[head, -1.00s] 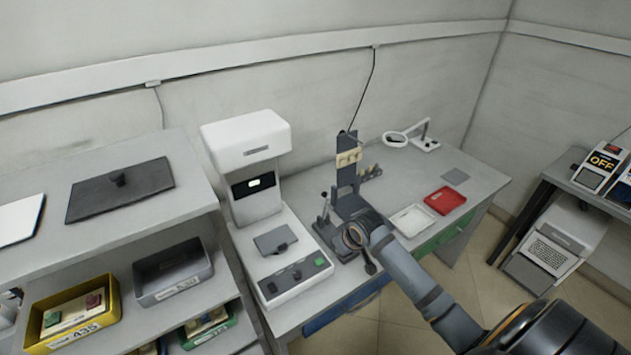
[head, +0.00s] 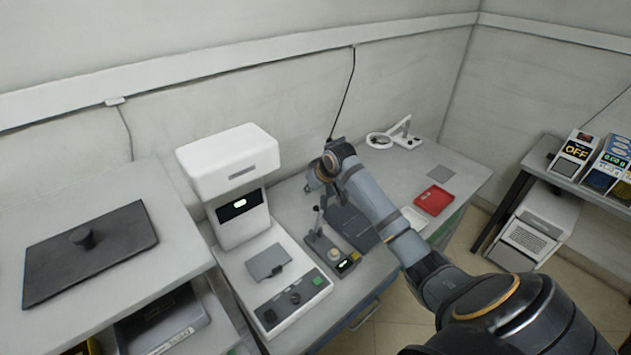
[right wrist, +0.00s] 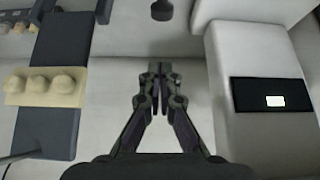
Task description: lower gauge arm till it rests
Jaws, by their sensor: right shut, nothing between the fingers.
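A small grey gauge stand (head: 324,247) with a round dial and a yellow-edged display sits on the bench, right of the white machine. A thin arm with a dark knob (head: 316,209) stands raised, nearly upright, at its back; I take it as the gauge arm. My right gripper (head: 314,184) is above and behind this knob, with its fingers small and partly hidden by my wrist. In the right wrist view the fingers (right wrist: 160,88) are closed together and empty. A dark knob (right wrist: 162,10) shows at the top edge there, apart from the fingertips. My left gripper is out of view.
The white machine (head: 240,190) stands close on the left. A dark column with a cream block (right wrist: 46,86) is close beside the gripper in the right wrist view. A red tray (head: 435,200) and a magnifier lamp (head: 380,140) lie right on the bench.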

